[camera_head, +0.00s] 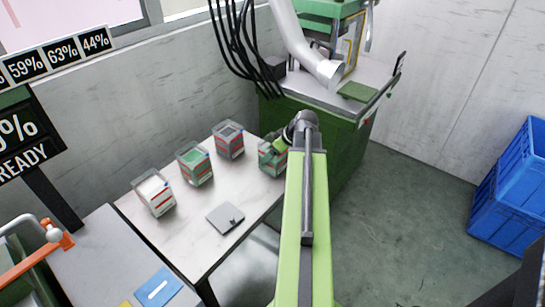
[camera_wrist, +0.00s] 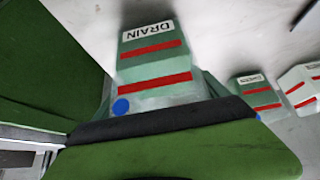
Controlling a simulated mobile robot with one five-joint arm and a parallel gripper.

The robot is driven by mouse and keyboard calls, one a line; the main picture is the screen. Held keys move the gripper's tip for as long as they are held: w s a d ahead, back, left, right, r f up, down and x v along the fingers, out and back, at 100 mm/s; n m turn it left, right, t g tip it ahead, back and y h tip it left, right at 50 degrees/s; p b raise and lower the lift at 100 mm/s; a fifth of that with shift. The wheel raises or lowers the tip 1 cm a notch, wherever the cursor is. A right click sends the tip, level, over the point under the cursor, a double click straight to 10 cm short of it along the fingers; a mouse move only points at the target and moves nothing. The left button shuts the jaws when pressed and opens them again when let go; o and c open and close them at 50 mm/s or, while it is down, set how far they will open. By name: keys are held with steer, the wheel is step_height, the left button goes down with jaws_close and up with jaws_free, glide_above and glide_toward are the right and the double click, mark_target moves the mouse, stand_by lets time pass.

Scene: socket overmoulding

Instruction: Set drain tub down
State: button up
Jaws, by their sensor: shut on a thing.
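The drain tub (camera_head: 268,160) is a clear, grey-green box with red bands, at the right end of the pale table (camera_head: 178,232). In the wrist view the drain tub (camera_wrist: 157,68) shows a white "DRAIN" label, two red stripes and a blue dot.
Three similar tubs stand on the table: one with white contents (camera_head: 154,193), one with green (camera_head: 195,165), one with grey (camera_head: 229,141). A grey plate (camera_head: 225,217) lies near the front edge. A green machine (camera_head: 322,130) stands behind. Blue crates (camera_head: 508,190) are far right.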

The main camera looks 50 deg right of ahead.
steer(key=shift+f, duration=0.1)
steer(key=o, duration=1.9)
steer(key=shift+r, duration=0.35)
steer(key=p+v, duration=1)
steer(key=v, duration=0.1)
steer(key=shift+s+r, duration=0.25)
